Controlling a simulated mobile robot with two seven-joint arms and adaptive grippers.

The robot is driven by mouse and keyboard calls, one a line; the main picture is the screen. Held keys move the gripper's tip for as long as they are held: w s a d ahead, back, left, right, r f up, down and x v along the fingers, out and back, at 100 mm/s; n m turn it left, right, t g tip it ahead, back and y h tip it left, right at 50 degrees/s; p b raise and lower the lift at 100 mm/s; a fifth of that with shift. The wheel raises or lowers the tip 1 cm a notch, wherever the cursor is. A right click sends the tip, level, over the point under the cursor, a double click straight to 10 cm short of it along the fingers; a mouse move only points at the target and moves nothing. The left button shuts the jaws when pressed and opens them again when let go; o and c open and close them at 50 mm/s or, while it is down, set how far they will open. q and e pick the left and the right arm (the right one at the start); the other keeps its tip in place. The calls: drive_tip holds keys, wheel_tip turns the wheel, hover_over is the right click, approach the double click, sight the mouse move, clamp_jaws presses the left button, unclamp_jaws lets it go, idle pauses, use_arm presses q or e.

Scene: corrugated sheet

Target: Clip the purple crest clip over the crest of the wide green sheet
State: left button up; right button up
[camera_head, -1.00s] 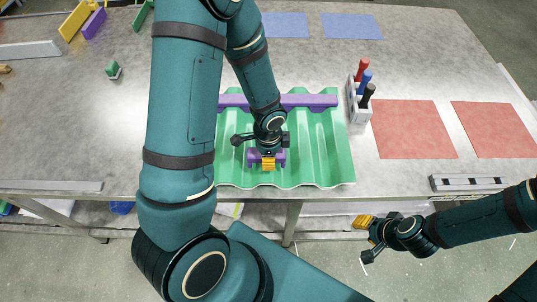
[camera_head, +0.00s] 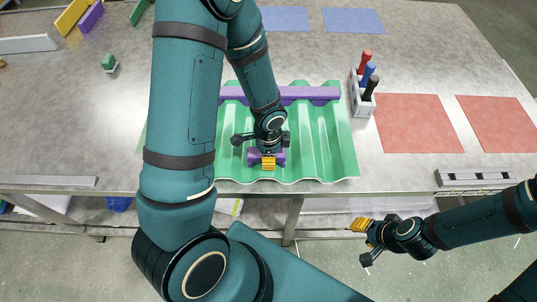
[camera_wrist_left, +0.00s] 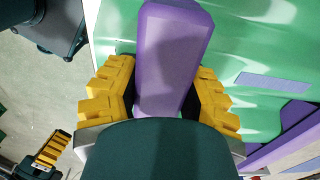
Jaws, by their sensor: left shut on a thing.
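The wide green corrugated sheet (camera_head: 318,150) lies on the table with its ridges running front to back. My left gripper (camera_head: 268,163) is over the front middle of the sheet and is shut on the purple crest clip (camera_head: 280,157). In the left wrist view the clip (camera_wrist_left: 172,60) stands between the yellow fingers, with the green sheet (camera_wrist_left: 255,40) beyond it. The clip's underside is hidden, so I cannot tell whether it touches a crest. My right gripper (camera_head: 360,225) is off the table's front edge, holding nothing visible; its finger gap cannot be made out.
A purple bar (camera_head: 305,93) lies across the back of the sheet. A white holder (camera_head: 361,100) with red, blue and black pieces stands close to the sheet's right. Red mats (camera_head: 413,123) and a grey bar (camera_head: 473,177) lie farther right. My left arm hides the sheet's left side.

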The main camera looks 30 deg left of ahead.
use_arm(q)
drive_tip(key=shift+o, duration=0.2)
drive_tip(key=shift+s+f+b, duration=0.4)
drive_tip(key=shift+f, duration=0.1)
drive_tip(key=o, duration=1)
drive_tip(key=shift+d, duration=0.1)
drive_tip(key=shift+o, duration=1.4)
drive_tip(key=shift+w+f, duration=0.1)
drive_tip(key=shift+w, duration=0.05)
drive_tip(key=shift+w+r, duration=0.15)
drive_tip(key=shift+r, duration=0.5)
wheel_tip(320, 180, up, 11)
drive_tip(key=shift+r, duration=0.15)
